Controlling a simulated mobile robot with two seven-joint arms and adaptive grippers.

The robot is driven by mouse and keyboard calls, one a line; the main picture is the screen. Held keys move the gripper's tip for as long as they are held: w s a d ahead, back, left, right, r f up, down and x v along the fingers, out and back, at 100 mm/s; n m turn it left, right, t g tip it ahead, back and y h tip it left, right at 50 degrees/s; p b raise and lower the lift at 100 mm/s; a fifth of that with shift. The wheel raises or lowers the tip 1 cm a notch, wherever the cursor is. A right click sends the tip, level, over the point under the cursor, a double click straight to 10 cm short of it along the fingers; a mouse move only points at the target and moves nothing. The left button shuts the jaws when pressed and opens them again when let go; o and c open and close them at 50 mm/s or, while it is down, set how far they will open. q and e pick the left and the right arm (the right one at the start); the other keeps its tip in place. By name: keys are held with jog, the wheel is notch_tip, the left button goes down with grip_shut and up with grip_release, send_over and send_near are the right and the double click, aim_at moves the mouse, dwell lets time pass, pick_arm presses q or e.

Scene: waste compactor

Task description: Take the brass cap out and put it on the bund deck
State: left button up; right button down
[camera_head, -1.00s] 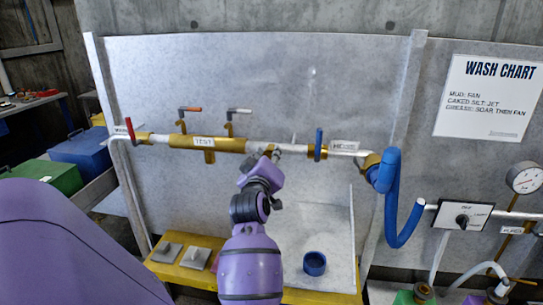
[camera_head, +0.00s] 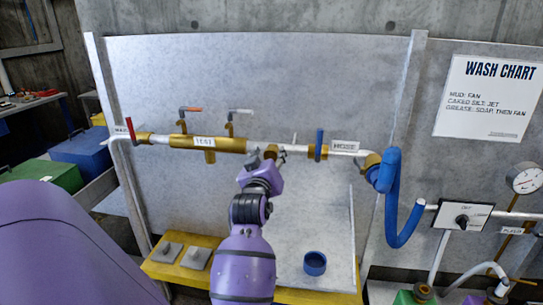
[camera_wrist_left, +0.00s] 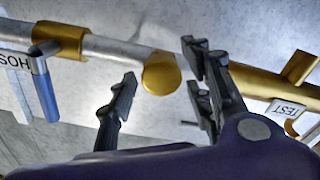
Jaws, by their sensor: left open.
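The brass cap (camera_wrist_left: 161,74) shows in the left wrist view as a round gold end on the pipe, between the test section and the hose valve. In the head view a brass piece (camera_head: 282,154) shows there, just right of my gripper. My left gripper (camera_head: 263,154) is open at the pipe. In the left wrist view its fingers (camera_wrist_left: 163,82) stand on either side of the cap, with no clear contact. The bund deck, as I take it, is the pale surface with a yellow edge (camera_head: 320,297) below the pipe. My right gripper is not in view.
A blue cup (camera_head: 315,263) stands on the pale deck, with free room around it. Grey pedals (camera_head: 195,257) sit on the yellow part at left. Blue-handled valve (camera_head: 319,144), red and white levers (camera_head: 240,112) and blue hose (camera_head: 390,195) flank the pipe.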

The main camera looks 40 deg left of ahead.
pick_arm(q)
jog(key=m, duration=1.7)
jog(key=shift+a+f, duration=0.1)
jog(key=shift+c, duration=0.3)
